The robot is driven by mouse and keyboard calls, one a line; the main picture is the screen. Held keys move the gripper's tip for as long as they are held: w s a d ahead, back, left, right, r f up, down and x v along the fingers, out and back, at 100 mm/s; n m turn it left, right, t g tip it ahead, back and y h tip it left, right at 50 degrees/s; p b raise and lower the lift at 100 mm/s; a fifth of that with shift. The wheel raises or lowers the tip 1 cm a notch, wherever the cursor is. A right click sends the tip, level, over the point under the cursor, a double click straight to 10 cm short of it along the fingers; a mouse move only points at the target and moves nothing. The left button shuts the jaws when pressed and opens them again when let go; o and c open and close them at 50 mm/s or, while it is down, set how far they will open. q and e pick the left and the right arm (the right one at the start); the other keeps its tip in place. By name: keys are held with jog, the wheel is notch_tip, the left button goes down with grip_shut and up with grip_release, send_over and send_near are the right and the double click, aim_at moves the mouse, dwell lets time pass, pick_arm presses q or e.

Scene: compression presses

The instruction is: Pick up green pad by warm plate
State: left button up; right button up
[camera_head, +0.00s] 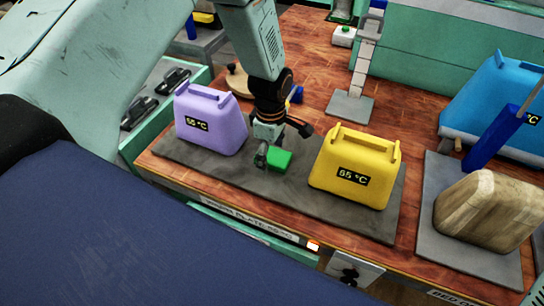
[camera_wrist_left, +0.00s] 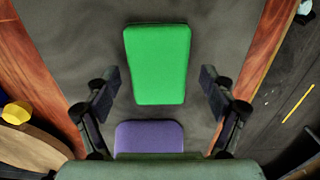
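The green pad (camera_head: 280,160) lies flat on the dark grey warm plate (camera_head: 300,200), between the purple and yellow containers. My left gripper (camera_head: 268,148) points down beside and above the pad, partly covering it in the head view. In the left wrist view the whole green pad (camera_wrist_left: 158,64) shows ahead of my left gripper (camera_wrist_left: 158,85). Its two fingers stand wide apart with nothing between them touching both. A purple rounded shape (camera_wrist_left: 150,137) shows near the palm; I cannot tell how far below it is. My right gripper is in neither view.
The purple container (camera_head: 211,121) and yellow container (camera_head: 356,170), marked 65 °C, stand close on either side. A wooden disc (camera_head: 238,82) lies behind my gripper.

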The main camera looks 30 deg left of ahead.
aim_at(271, 154)
pick_arm(q)
jog(key=shift+w+a, duration=0.1)
jog(key=shift+c, duration=1.4)
jog(key=shift+d, duration=0.3)
jog(key=c, duration=0.4)
jog(key=shift+a, duration=0.25)
jog(key=shift+c, duration=1.1)
jog(key=shift+r, duration=0.5)
notch_tip(271, 154, up, 9)
jog(key=shift+p, duration=0.35)
